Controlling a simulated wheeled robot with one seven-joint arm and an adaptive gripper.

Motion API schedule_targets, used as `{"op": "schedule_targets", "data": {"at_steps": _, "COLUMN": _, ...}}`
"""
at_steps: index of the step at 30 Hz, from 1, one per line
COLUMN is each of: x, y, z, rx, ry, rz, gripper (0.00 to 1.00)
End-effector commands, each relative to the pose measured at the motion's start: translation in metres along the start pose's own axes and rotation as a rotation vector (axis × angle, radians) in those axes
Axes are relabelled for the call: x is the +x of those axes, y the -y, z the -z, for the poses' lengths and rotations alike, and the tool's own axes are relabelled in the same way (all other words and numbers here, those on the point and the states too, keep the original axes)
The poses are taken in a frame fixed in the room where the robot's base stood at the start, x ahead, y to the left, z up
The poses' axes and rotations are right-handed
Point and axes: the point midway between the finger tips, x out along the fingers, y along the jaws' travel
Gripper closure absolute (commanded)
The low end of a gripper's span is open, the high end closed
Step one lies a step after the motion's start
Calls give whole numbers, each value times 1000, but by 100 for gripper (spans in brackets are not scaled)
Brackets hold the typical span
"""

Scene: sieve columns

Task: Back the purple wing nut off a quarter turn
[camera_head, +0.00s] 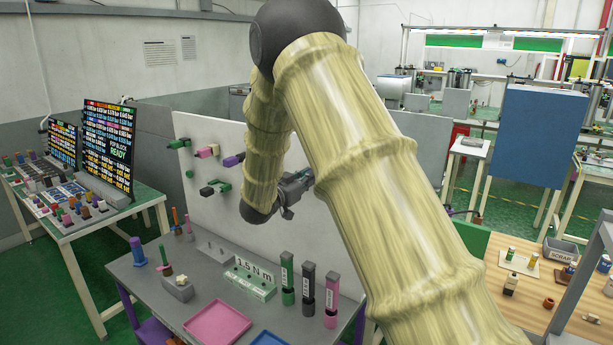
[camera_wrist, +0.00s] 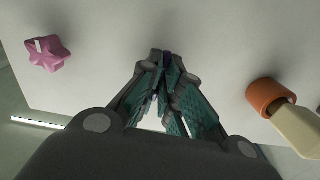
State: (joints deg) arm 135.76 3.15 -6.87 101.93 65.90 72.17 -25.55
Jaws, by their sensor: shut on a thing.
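In the wrist view, my gripper (camera_wrist: 164,62) is against the pale board, its two teal-padded fingers drawn together at the tips. A small bit of purple, the wing nut (camera_wrist: 167,56), shows between the fingertips. Most of the nut is hidden by the fingers, so its wing angle cannot be read. In the head view, my gripper (camera_head: 301,181) is in front of the board, partly covered by my arm, and the nut in it cannot be made out.
The pale board (camera_head: 225,130) carries a pink star-shaped knob (camera_wrist: 47,54) left of the gripper and an orange collar (camera_wrist: 268,95) with a cream part on the right. Other fittings include a purple one (camera_head: 232,160). A grey bench (camera_head: 190,305) with trays stands below.

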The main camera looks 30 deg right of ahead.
Motion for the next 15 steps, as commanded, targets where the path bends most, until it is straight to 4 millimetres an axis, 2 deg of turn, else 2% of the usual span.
{"op": "schedule_targets", "data": {"at_steps": 15, "x": -1, "y": 0, "z": -3, "rx": -61, "ry": 5, "rz": 1, "gripper": 100}}
